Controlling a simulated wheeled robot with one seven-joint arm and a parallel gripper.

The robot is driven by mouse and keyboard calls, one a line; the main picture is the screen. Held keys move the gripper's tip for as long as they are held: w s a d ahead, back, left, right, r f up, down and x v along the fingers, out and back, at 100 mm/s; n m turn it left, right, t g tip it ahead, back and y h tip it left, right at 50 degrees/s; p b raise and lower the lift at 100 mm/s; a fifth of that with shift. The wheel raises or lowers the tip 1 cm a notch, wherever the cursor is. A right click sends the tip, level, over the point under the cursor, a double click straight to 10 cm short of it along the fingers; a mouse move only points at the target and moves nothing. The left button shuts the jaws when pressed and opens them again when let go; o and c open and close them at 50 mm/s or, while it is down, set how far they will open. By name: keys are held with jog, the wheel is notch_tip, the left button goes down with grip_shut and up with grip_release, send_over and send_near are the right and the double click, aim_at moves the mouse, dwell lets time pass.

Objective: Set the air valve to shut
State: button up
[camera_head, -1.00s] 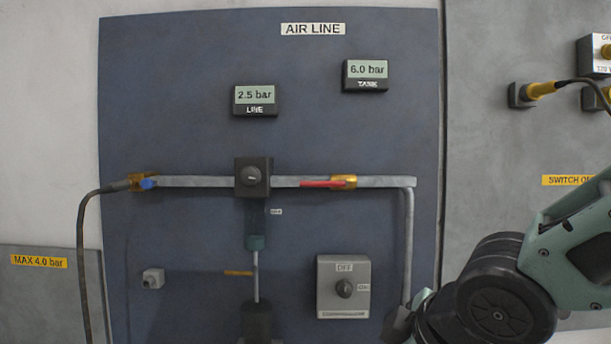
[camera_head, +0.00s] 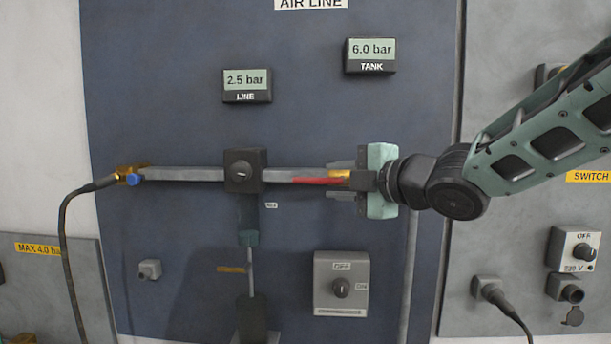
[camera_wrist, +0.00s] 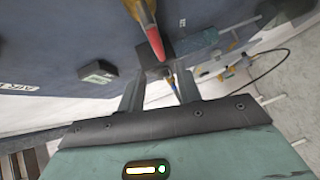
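The air line's brass valve (camera_head: 340,173) with a red lever (camera_head: 316,181) sits on the right part of the horizontal grey pipe. The red lever lies along the pipe, pointing left. My gripper (camera_head: 333,180) is at this valve in the head view, one finger above the lever's line and one below. In the wrist view my gripper (camera_wrist: 160,80) shows its two fingers apart with nothing clamped. The red lever (camera_wrist: 155,40) appears there at the top, near the gap; its contact with the fingers cannot be told. My gripper partly hides the valve body in the head view.
A black regulator (camera_head: 245,171) sits on the pipe left of the lever. A blue-handled fitting (camera_head: 133,179) is at the pipe's left end. Displays read LINE 2.5 bar (camera_head: 246,86) and TANK 6.0 bar (camera_head: 370,56). A grey OFF/ON switch box (camera_head: 341,283) is below.

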aim_at(308, 181)
jog(key=p+x, duration=0.2)
jog(key=x, duration=0.7)
jog(key=shift+w+a+p, duration=0.1)
jog(key=shift+p, duration=0.3)
jog(key=shift+f, duration=0.1)
grip_shut()
